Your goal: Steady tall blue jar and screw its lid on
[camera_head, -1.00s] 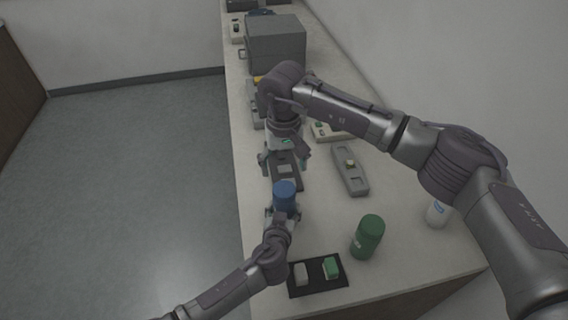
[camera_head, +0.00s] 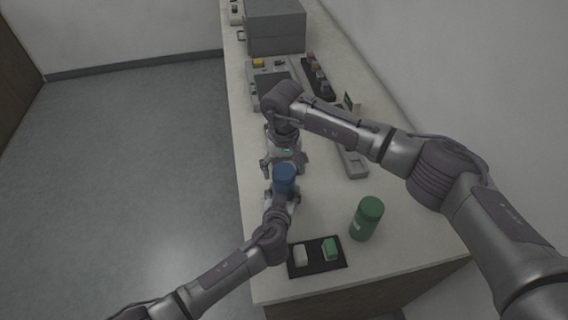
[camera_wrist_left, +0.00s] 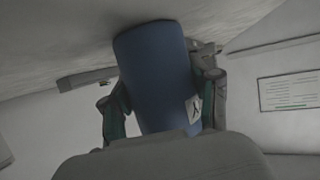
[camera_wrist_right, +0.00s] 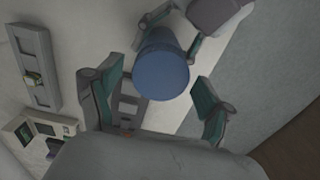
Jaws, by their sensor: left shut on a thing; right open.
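The tall blue jar (camera_head: 285,178) stands near the left edge of the counter. In the left wrist view the blue jar (camera_wrist_left: 158,75) fills the middle, with a small white label low on its side. My left gripper (camera_head: 282,198) is shut around the jar's side. My right gripper (camera_head: 284,163) is open just behind and above the jar's top. In the right wrist view the jar's round blue top (camera_wrist_right: 162,75) shows between the spread fingers, with no clear contact. I cannot tell the lid apart from the jar.
A green jar (camera_head: 367,218) stands to the right. A black mat (camera_head: 316,268) with a grey block (camera_head: 301,254) and a green block (camera_head: 330,249) lies in front. Behind are a grey device (camera_head: 270,85), a dark rack (camera_head: 318,82) and a large grey box (camera_head: 275,27).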

